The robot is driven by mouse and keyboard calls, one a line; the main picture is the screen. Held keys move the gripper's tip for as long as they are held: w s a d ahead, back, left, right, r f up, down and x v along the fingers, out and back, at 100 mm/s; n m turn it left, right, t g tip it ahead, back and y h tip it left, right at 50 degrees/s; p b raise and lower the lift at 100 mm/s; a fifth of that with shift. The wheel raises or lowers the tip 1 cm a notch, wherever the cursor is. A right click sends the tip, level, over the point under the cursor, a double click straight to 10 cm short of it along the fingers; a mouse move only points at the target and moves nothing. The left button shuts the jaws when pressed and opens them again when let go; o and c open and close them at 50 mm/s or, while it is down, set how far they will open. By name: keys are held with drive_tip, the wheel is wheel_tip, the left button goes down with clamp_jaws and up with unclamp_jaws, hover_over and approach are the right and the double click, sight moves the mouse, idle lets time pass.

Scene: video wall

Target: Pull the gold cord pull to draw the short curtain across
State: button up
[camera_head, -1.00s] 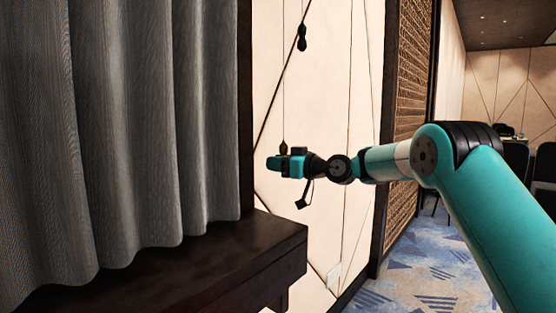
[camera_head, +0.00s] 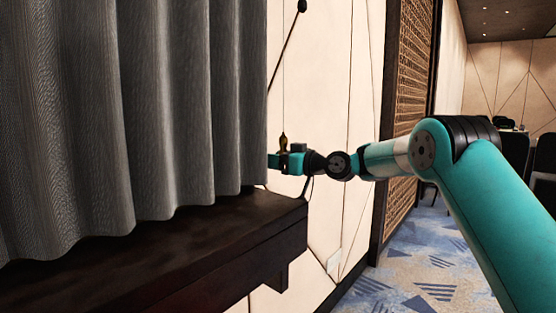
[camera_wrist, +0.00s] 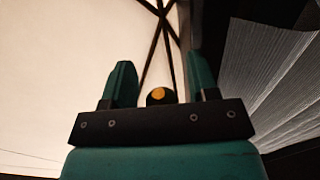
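The gold cord pull (camera_head: 283,142) hangs on a thin cord in front of the pale wall panel, right of the curtain's edge. My gripper (camera_head: 272,161) is at its lower part, close to the curtain's right edge. In the wrist view my gripper (camera_wrist: 160,68) is open, with its two teal fingers apart. A round dark piece with a gold end, the cord pull (camera_wrist: 158,95), shows between the fingers, with a gap on each side. The grey pleated curtain (camera_head: 150,110) fills the left of the head view and also shows at right in the wrist view (camera_wrist: 265,75).
A dark wooden ledge (camera_head: 235,235) juts out below the curtain, under and left of my gripper. A carved lattice panel (camera_head: 408,110) stands to the right. Blue patterned carpet (camera_head: 420,270) is open at lower right.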

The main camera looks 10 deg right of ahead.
drive_tip(key=b+v, duration=0.2)
drive_tip(key=v, duration=1.5)
drive_tip(key=shift+d, duration=0.2)
drive_tip(key=shift+s+a+r, duration=0.1)
